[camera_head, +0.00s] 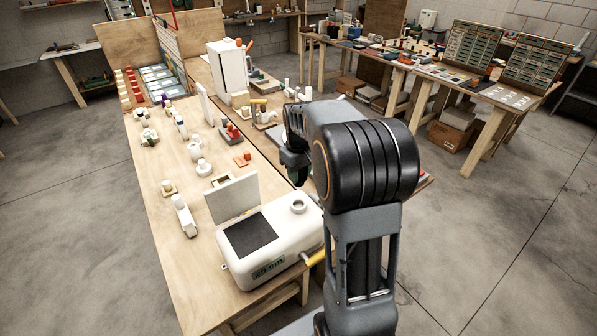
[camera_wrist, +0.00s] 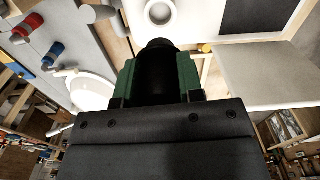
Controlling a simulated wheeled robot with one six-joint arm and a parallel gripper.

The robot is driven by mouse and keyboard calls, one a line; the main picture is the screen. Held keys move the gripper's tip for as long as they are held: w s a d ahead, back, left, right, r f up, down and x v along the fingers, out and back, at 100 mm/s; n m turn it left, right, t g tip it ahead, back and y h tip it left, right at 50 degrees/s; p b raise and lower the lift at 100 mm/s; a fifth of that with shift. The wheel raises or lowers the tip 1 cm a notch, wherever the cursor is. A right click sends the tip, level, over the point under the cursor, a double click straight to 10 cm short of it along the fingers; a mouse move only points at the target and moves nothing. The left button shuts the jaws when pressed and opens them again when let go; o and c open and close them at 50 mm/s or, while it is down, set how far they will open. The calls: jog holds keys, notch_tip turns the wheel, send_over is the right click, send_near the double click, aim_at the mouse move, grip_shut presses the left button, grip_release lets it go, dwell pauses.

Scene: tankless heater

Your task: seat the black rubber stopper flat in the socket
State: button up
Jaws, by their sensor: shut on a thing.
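The black rubber stopper (camera_wrist: 156,62) is in the wrist view, held between the two green fingers of my gripper (camera_wrist: 155,75). Its rounded tip sticks out past the fingers. The round white socket (camera_head: 298,205) stands on the rear right of the white heater's (camera_head: 268,240) top. In the wrist view the socket (camera_wrist: 160,11) is a pale ring at the upper edge, just beyond the stopper's tip and apart from it. In the head view my gripper (camera_head: 295,163) hangs behind the socket, partly covered by my arm. The stopper cannot be made out clearly there.
The heater has a raised white lid (camera_head: 232,198) and a dark panel (camera_head: 249,236) left of the socket. A yellow handle (camera_head: 314,258) juts from its right side. Several small fittings stand on the wooden bench (camera_head: 160,215) to the left and behind.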

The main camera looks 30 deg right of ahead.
aim_at(299, 185)
jog(key=shift+f+b, duration=1.65)
jog(key=shift+f, duration=0.85)
jog(key=shift+f, duration=0.2)
jog(key=shift+f+b, duration=1.15)
jog(key=shift+f, duration=0.3)
jog(key=shift+f+b, duration=1)
jog(key=shift+f, duration=0.55)
jog(key=o, duration=1.2)
jog(key=shift+r, duration=0.1)
notch_tip(299, 185, up, 14)
jog(key=shift+f, duration=0.2)
